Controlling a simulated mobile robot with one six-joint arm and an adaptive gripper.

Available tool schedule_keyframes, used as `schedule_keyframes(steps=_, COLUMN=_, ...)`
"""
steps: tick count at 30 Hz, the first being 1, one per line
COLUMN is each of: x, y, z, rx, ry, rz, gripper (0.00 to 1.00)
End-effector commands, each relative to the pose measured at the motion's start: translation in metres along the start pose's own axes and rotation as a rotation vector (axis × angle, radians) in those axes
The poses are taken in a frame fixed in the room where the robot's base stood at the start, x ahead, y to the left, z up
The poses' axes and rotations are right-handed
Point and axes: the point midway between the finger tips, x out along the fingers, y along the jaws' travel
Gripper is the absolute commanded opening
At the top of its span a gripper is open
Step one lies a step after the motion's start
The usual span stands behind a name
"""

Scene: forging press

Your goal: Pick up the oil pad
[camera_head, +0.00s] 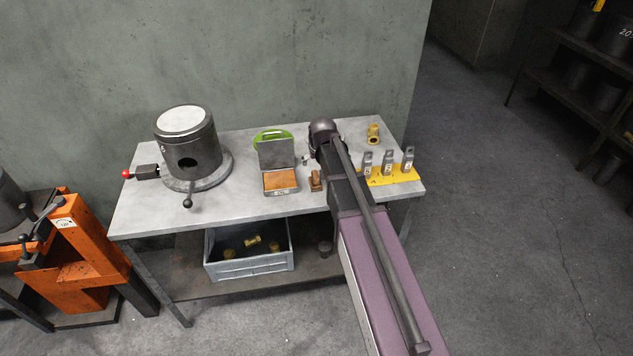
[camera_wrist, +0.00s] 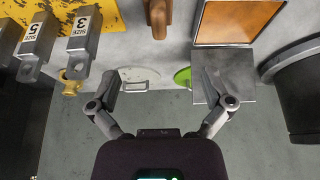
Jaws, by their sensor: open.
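An open hinged case with an orange-brown pad (camera_head: 281,181), which looks like the oil pad, lies on the table, its grey lid (camera_head: 277,153) raised toward the wall. In the wrist view the pad (camera_wrist: 238,20) is at the upper right and the grey lid (camera_wrist: 232,72) is below it. My gripper (camera_wrist: 160,82) is open and nothing shows held between its fingers. Its right finger overlaps the lid in the picture; I cannot tell whether they touch. In the head view my arm hides the fingers.
A small brown block (camera_head: 316,181) stands right of the case. A green object (camera_head: 272,135) is behind the lid. Steel tags (camera_head: 387,162) stand on a yellow plate to the right. A dark cylinder (camera_head: 187,145) stands left. A grey crate (camera_head: 250,266) is on the lower shelf.

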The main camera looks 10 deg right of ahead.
Motion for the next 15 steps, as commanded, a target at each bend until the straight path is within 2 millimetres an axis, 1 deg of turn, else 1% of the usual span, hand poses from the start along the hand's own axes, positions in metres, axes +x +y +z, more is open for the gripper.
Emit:
schedule_keyframes(steps=5, x=0.011, y=0.000, z=0.001, rx=0.000, ry=0.000, rz=0.000, gripper=1.00)
schedule_keyframes(steps=15, x=0.039, y=0.001, z=0.001, rx=0.001, ry=-0.001, rz=0.000, gripper=1.00)
